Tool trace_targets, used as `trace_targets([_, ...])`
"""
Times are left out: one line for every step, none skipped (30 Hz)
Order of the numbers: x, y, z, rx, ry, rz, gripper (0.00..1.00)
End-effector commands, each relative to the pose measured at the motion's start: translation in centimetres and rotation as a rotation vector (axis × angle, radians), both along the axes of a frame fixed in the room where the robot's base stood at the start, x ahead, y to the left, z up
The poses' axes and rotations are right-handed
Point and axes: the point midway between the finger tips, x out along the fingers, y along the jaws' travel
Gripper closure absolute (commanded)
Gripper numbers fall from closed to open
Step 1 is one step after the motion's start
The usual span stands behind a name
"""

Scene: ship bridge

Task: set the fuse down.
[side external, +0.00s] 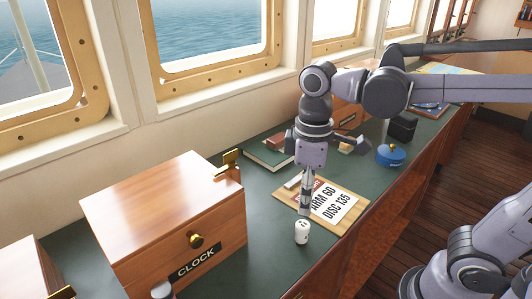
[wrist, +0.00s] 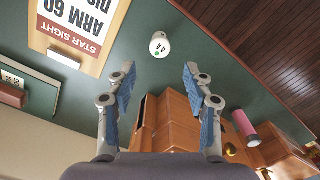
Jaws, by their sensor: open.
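A short white cylinder with dark marks, the likeliest fuse, stands upright on the green counter top, just in front of the sign board; it shows in the side view (side external: 302,233) and in the wrist view (wrist: 160,46). My gripper (side external: 305,209) points down just above it in the side view. In the wrist view my gripper (wrist: 159,71) has its two fingers spread wide with nothing between them. The white cylinder lies beyond the fingertips, apart from both.
The wooden CLOCK box (side external: 165,220) stands left of the cylinder. The sign board (side external: 335,205) lies behind it. A blue round container (side external: 391,155) and a black box (side external: 402,128) stand farther back. A pink cylinder (wrist: 245,127) shows by the box. The counter edge is close.

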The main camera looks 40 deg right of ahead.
Motion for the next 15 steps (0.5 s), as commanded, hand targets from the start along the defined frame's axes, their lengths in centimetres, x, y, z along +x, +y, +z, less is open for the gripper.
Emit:
trace_targets([0.0, 0.0, 0.7, 0.000, 0.000, 0.000, 0.48])
trace_targets([0.0, 0.0, 1.1, 0.000, 0.000, 0.000, 0.48])
trace_targets([0.0, 0.0, 1.5, 0.000, 0.000, 0.000, 0.48])
trace_targets([0.0, 0.0, 1.8, 0.000, 0.000, 0.000, 0.48])
trace_targets([0.0, 0.0, 2.1, 0.000, 0.000, 0.000, 0.48])
trace_targets([0.0, 0.0, 2.3, 0.000, 0.000, 0.000, 0.48])
trace_targets([0.0, 0.0, 2.5, 0.000, 0.000, 0.000, 0.48])
trace_targets([0.0, 0.0, 2.7, 0.000, 0.000, 0.000, 0.48])
trace_targets([0.0, 0.0, 2.8, 0.001, -0.001, -0.002, 0.48])
trace_targets([0.0, -0.1, 2.8, 0.001, -0.005, -0.006, 0.48])
trace_targets([0.0, -0.2, 2.7, 0.003, -0.014, -0.014, 0.48])
trace_targets([0.0, -0.5, 2.5, 0.008, -0.030, -0.034, 0.48])
trace_targets([0.0, -0.8, 2.3, 0.014, -0.051, -0.054, 0.48])
trace_targets([0.0, -1.2, 1.9, 0.020, -0.075, -0.078, 0.48])
trace_targets([0.1, -1.8, 1.3, 0.031, -0.117, -0.120, 0.48])
